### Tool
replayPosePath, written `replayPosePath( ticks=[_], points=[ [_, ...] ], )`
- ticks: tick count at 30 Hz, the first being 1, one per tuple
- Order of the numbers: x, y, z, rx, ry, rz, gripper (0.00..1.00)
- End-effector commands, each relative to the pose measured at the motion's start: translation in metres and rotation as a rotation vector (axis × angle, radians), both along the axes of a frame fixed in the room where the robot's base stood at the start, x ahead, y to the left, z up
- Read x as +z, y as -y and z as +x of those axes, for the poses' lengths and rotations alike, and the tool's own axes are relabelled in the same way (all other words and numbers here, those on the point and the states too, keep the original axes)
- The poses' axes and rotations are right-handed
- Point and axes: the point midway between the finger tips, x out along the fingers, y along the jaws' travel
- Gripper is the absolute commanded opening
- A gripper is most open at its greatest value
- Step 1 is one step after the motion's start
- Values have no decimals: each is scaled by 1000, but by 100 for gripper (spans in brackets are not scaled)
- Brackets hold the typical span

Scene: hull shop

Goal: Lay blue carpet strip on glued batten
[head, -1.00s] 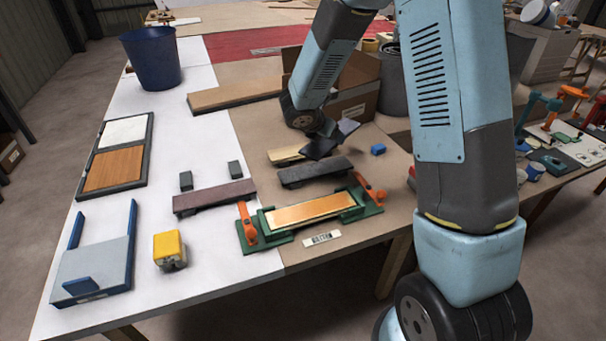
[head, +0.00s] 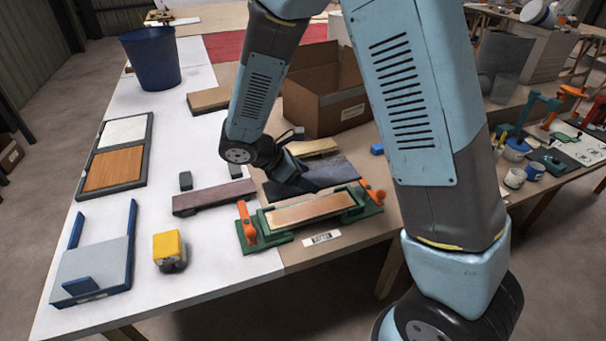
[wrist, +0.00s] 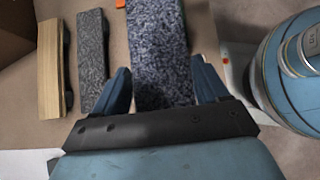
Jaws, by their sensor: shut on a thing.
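My gripper (head: 298,182) is shut on the blue carpet strip (head: 330,172), a dark blue-grey speckled piece. In the wrist view the strip (wrist: 158,45) lies lengthwise between the two blue fingers. In the head view it is just behind the green clamping jig (head: 282,238), seemingly above the table; its exact height is unclear. The batten (head: 310,209), with a shiny tan-orange top, lies in the jig between orange clamps, its top bare. The strip is not over the batten in the head view. The batten cannot be made out in the wrist view.
A grey-topped batten (wrist: 92,60) and a tan one (wrist: 50,65) lie beside the strip. A purple-topped batten (head: 214,197) is left of the jig. A cardboard box (head: 325,100) stands behind. A yellow block-like item (head: 168,247) and a blue stand (head: 95,262) are at front left.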

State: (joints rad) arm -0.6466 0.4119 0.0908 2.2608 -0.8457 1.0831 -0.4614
Motion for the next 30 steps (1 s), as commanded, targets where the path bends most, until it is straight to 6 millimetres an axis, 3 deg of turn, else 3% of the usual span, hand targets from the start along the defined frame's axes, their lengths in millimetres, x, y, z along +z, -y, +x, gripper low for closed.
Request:
replayPosePath(
  ticks=[18,30],
  points=[
    [-58,0,0,4,-2,-1,43],
    [-77,-1,0,4,-1,1,43]
  ],
)
